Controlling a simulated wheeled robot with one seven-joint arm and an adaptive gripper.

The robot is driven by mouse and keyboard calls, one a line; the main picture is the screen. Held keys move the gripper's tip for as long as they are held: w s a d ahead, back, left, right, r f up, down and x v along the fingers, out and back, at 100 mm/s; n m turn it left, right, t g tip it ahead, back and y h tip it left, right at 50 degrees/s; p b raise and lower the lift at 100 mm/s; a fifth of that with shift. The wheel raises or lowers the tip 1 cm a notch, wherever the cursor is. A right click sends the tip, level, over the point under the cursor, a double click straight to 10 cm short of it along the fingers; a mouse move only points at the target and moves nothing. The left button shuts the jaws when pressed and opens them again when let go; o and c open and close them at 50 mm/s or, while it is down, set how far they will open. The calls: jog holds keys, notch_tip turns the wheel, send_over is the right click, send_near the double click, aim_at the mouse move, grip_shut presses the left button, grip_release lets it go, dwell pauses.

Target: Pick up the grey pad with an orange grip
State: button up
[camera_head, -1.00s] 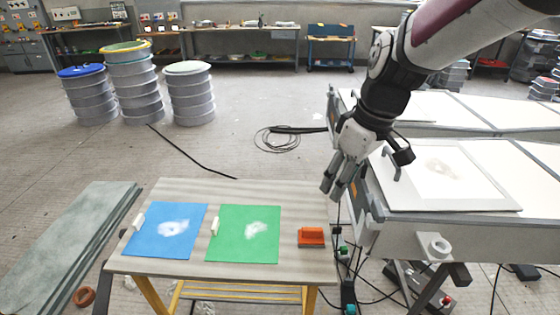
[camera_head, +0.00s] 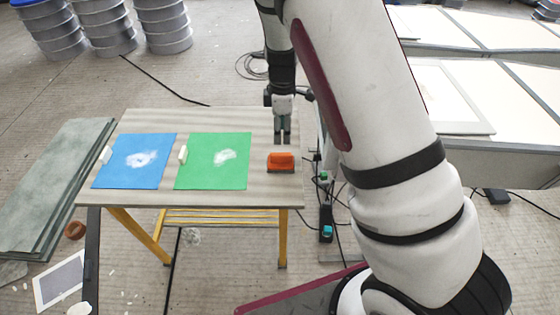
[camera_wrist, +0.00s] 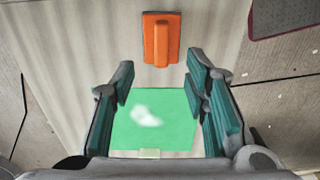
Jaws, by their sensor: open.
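The pad with an orange grip (camera_head: 280,162) lies at the right end of the small wooden table; a thin grey edge shows under the orange. In the wrist view the orange pad (camera_wrist: 161,38) is at the top centre, beyond the fingertips, with its raised grip bar running up and down the picture. My gripper (camera_head: 282,140) hangs above the table, just behind the pad in the head view. In the wrist view my gripper (camera_wrist: 160,85) has its two green-padded fingers wide apart, with nothing between them but the view of the table below.
A green sheet (camera_head: 215,162) and a blue sheet (camera_head: 135,162), each with white powder and a small white block, lie left of the pad on the table (camera_head: 240,197). A white-topped bench (camera_head: 510,135) stands to the right. Grey slabs (camera_head: 60,180) lie on the floor at left.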

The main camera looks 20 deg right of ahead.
aim_at(281, 154)
notch_tip(281, 154, down, 6)
jog(key=shift+r, duration=0.15)
jog(key=shift+a+f, duration=0.2)
jog(key=shift+f, duration=2.35)
jog(key=shift+s, duration=0.1)
grip_shut()
